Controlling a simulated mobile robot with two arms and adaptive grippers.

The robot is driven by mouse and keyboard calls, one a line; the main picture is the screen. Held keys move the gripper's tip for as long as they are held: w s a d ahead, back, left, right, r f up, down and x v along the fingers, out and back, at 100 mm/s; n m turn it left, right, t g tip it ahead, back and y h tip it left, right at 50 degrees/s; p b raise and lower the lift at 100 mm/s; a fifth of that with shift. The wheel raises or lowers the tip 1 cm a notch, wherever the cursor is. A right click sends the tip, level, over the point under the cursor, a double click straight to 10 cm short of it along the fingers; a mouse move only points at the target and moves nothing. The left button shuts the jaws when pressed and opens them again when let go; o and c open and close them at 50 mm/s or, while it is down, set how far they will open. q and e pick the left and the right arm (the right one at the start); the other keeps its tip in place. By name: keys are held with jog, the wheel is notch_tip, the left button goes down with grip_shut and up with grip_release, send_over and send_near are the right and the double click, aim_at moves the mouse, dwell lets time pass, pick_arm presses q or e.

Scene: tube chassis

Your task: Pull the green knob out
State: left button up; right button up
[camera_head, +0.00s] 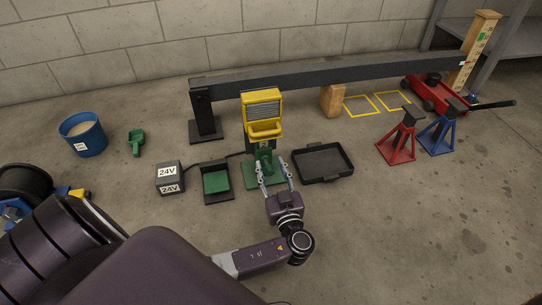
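A yellow machine (262,112) with a grey slatted front and a yellow tray stands in the middle, by the dark beam. Below it is a green upright part (264,154), and a green base plate (252,182) lies on the floor. I cannot tell which small part is the green knob. My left gripper (272,165) reaches in from the front with its two fingers spread apart. The fingertips are close to the green part, one on each side of it in the picture. I cannot tell whether they touch it. My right gripper is not in view.
A 24V box (168,178) and a black tray with a green pad (217,197) stand left of the gripper. An empty black tray (323,164) lies right. Red (398,146) and blue (440,134) jack stands are farther right. The front right floor is clear.

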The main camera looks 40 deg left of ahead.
pick_arm(q)
notch_tip(320, 180, up, 6)
jog(key=shift+r, duration=0.2)
dwell(0.6)
